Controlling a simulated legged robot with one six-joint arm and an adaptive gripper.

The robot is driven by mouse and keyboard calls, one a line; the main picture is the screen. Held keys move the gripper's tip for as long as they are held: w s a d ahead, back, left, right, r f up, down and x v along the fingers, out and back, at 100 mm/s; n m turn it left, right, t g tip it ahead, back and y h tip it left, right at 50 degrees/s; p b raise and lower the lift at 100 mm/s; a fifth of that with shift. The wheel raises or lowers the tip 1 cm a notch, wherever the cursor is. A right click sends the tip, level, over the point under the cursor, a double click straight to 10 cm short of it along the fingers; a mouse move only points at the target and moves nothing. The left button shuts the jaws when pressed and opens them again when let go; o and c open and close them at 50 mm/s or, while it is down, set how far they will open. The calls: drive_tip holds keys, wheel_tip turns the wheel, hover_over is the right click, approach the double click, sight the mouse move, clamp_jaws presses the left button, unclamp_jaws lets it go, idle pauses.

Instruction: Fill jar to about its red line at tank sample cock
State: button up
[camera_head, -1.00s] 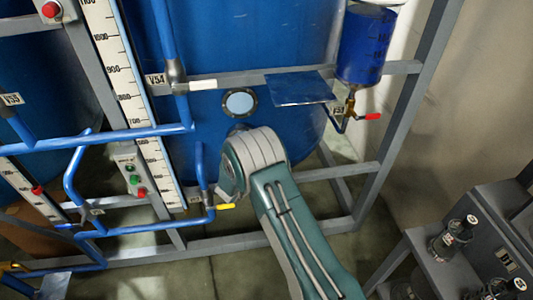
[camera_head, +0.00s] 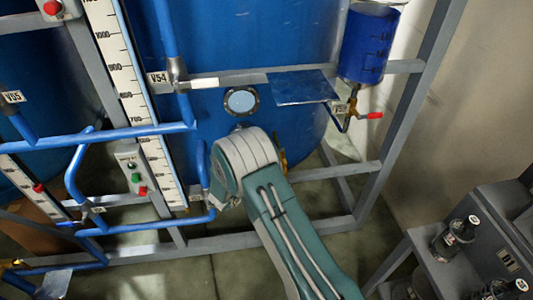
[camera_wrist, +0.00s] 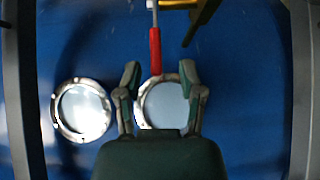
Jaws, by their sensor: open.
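My gripper (camera_wrist: 159,72) is open and empty in the wrist view, facing the blue tank wall (camera_wrist: 245,90). A red lever handle (camera_wrist: 155,50) shows between and above its fingertips; I cannot tell whether anything touches. In the head view, a small cock with a red handle (camera_head: 375,115) sits below a blue cylindrical vessel (camera_head: 365,45), beside a flat blue plate (camera_head: 302,87). My arm hides my gripper in the head view. I cannot identify the jar or its red line for certain. Dark capped containers (camera_head: 455,236) stand at lower right.
Grey frame bars (camera_head: 400,120) and blue pipes (camera_head: 95,138) surround the large blue tank (camera_head: 245,40). A sight glass (camera_head: 240,101) is on its wall; two round glasses show in the wrist view (camera_wrist: 82,109). A grey stand (camera_head: 440,275) is at lower right.

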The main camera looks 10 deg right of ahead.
drive_tip(key=v, duration=0.8)
drive_tip(key=shift+a, duration=0.25)
drive_tip(key=shift+s, duration=0.1)
drive_tip(key=w+r+m+t+y, duration=0.1)
drive_tip(key=w+r+y, duration=0.1)
drive_tip(key=r+y, duration=0.3)
drive_tip(key=w+r+m+y, duration=0.1)
drive_tip(key=w+r+y, duration=0.15)
drive_tip(key=r, duration=0.45)
drive_tip(key=s+r+m+y, duration=0.1)
drive_tip(key=s+r+y, duration=0.45)
drive_tip(key=r, duration=0.55)
drive_tip(key=s+d+r+m+g, duration=0.1)
drive_tip(key=s+d+m+g, duration=0.1)
drive_tip(key=s, duration=0.8)
drive_tip(key=s+d+m+g, duration=0.2)
drive_tip(key=s+d, duration=0.3)
drive_tip(key=s, duration=0.5)
drive_tip(key=s+d+r+m+g, duration=0.1)
drive_tip(key=s+d+g, duration=0.3)
drive_tip(key=s, duration=0.7)
drive_tip(key=shift+d+r+m, duration=0.25)
drive_tip(key=shift+r+m, duration=0.05)
drive_tip(key=shift+m, duration=0.1)
